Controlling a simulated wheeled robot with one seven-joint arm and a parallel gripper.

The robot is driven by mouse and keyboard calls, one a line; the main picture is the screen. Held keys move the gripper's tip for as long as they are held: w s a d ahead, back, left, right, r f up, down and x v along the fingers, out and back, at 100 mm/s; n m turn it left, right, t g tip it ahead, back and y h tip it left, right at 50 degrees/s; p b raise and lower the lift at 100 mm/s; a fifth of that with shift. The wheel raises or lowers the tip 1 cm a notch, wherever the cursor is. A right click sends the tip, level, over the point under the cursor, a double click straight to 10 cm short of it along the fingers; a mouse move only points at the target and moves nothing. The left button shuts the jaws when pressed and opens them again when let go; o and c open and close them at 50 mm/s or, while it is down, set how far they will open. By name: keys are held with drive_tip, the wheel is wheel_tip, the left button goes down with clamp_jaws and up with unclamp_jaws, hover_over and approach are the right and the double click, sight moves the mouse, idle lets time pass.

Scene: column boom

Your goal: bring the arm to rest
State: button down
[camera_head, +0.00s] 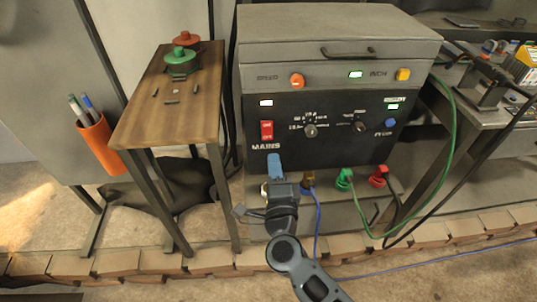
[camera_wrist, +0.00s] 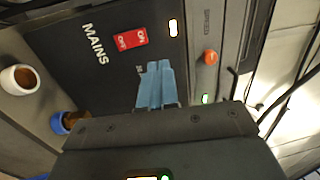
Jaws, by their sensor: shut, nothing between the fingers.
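My gripper (camera_head: 274,160) is in front of the lower left of the panel of a grey machine (camera_head: 340,45), below the MAINS label. Its blue fingers are together with nothing between them. In the wrist view my gripper (camera_wrist: 158,66) points at the dark panel, close to the red MAINS switch (camera_wrist: 131,39). The switch (camera_head: 267,130) also shows in the head view, above the fingertips and apart from them. I cannot tell from these views whether the fingers touch the panel.
A small wooden table (camera_head: 165,115) with green and red knobbed parts stands left; an orange pen cup (camera_head: 100,140) hangs at its side. Green (camera_head: 343,180) and red (camera_head: 378,177) plugs, with cables, sit right of my gripper. A low brick edge (camera_head: 120,264) runs in front.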

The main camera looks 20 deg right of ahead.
drive_tip(key=s+d+n+y, duration=0.2)
drive_tip(key=s+n, duration=0.4)
drive_tip(key=s, duration=0.5)
drive_tip(key=s+d+n+y, duration=0.15)
drive_tip(key=s+n, duration=0.35)
drive_tip(key=s, duration=0.6)
drive_tip(key=s+a+r+n+g+y, duration=0.1)
drive_tip(key=s+r+n, duration=0.3)
drive_tip(key=s, duration=0.5)
drive_tip(key=s+r+n+g+y, duration=0.1)
drive_tip(key=s+r+n, duration=0.4)
drive_tip(key=s, duration=0.5)
drive_tip(key=shift+a+r+n+g, duration=0.15)
drive_tip(key=shift+a+n+g, duration=0.25)
drive_tip(key=shift+n+g, duration=0.4)
drive_tip(key=shift+y, duration=0.25)
